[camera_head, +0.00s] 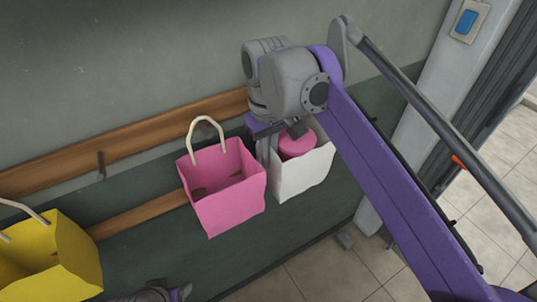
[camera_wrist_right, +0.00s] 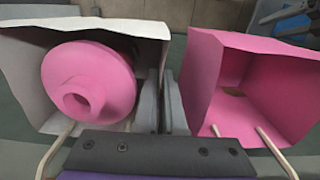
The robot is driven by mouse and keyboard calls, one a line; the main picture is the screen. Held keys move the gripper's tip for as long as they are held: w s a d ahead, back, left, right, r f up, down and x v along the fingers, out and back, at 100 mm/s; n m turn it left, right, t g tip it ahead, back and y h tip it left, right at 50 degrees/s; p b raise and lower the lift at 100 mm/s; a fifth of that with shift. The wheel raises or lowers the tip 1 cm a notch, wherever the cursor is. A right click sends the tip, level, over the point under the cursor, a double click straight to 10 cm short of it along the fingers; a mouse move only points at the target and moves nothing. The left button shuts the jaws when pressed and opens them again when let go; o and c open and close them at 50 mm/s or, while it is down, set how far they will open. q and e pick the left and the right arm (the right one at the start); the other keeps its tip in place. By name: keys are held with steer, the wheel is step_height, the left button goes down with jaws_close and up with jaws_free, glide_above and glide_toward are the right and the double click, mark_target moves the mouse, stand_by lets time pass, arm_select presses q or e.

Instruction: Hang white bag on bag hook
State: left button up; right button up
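The white bag (camera_head: 309,179) is at the right of the row in the head view, with a pink round object (camera_head: 297,143) inside. The right wrist view shows the white bag (camera_wrist_right: 25,75) at left, around the pink object (camera_wrist_right: 88,82). My right gripper (camera_head: 267,152) is at the bag's left wall; in the wrist view its fingers (camera_wrist_right: 165,105) are close together, seemingly pinching that wall. A bare hook (camera_head: 101,165) sticks out from the wooden rail at left. Only a small part of my left arm's end (camera_head: 165,292) shows at the bottom edge; its fingers are not visible.
A pink bag (camera_head: 228,195) hangs by its handle on the rail, close beside the white bag; it also shows in the wrist view (camera_wrist_right: 205,85). A yellow bag (camera_head: 65,265) is at lower left. The wooden rail (camera_head: 150,137) runs along the wall.

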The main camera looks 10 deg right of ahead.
steer(key=o, duration=0.4)
